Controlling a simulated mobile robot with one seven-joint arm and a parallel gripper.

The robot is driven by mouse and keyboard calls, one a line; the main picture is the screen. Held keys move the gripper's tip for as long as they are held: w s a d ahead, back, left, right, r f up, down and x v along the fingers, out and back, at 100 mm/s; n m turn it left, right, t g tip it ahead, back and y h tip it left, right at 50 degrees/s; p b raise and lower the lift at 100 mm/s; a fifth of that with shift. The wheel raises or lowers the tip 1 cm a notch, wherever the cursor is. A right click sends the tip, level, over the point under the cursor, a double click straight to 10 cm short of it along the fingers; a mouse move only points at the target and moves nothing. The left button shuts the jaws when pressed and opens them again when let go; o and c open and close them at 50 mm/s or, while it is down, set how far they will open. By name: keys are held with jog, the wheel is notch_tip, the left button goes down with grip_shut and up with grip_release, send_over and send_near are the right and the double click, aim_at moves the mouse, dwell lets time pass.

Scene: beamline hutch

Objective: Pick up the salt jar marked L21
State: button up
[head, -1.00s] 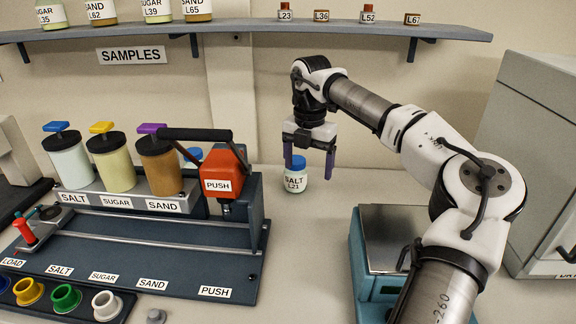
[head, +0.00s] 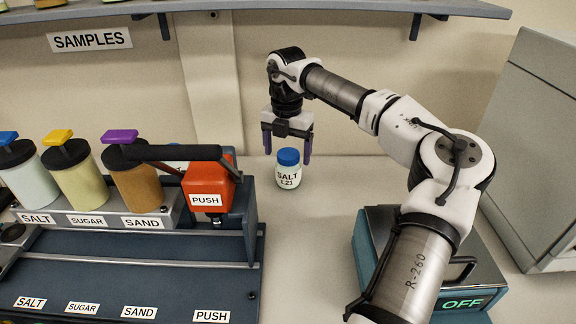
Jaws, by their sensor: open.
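The salt jar marked L21 (head: 289,177) stands upright on the bench. It is a small white jar with a blue lid, and its label reads SALT L21. My gripper (head: 287,153) is open and empty, pointing down. In the picture its two purple fingers lie to either side of the jar's lid, with the tips at about lid height. The jar body shows below the fingers. I cannot tell the exact depth between the fingers and the jar.
The dispenser rig (head: 130,243) with the red PUSH block (head: 209,184) stands left of the jar. A teal-sided device reading OFF (head: 462,304) is at right, partly behind my arm. A grey cabinet (head: 530,150) is at far right. A shelf (head: 330,7) runs above.

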notch_tip(320, 180, down, 3)
jog(key=shift+d+f+p, duration=0.15)
jog(key=shift+f+p, duration=0.05)
jog(key=shift+p, duration=0.1)
jog(key=c, duration=1.2)
jog(key=shift+w, duration=0.1)
jog(key=shift+c, duration=0.5)
jog(key=shift+r, duration=0.15)
